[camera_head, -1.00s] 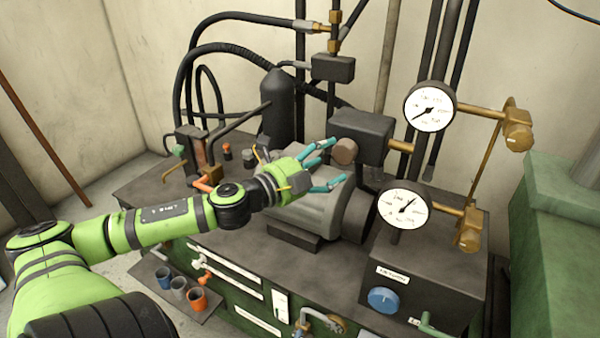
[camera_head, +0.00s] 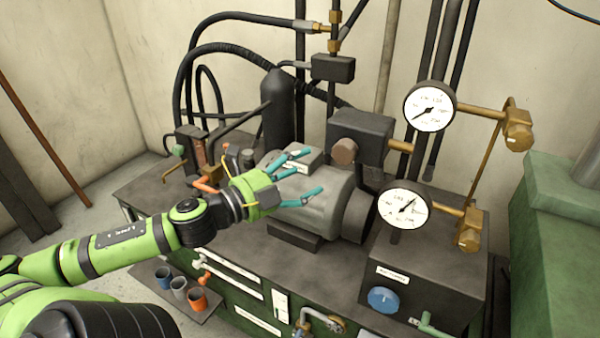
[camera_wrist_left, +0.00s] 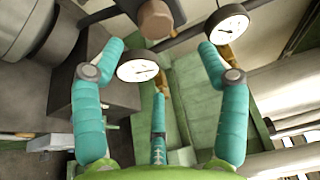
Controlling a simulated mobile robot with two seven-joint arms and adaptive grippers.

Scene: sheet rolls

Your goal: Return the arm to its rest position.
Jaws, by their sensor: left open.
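My left arm (camera_head: 120,245), green with black joints, comes in from the lower left of the head view. My left gripper (camera_head: 300,177) has teal fingers, spread open and empty, in front of the grey motor (camera_head: 325,205). In the left wrist view the open fingers (camera_wrist_left: 160,95) frame nothing held; the round brown cap (camera_wrist_left: 156,20) shows beyond them. My right gripper is in neither view.
Two pressure gauges (camera_head: 429,107) and (camera_head: 404,205) stand right of the motor on brass pipes. A control box with a blue knob (camera_head: 383,299) is at the front right. Several small cups (camera_head: 179,288) sit on a low shelf. A green cabinet (camera_head: 555,240) stands at the right.

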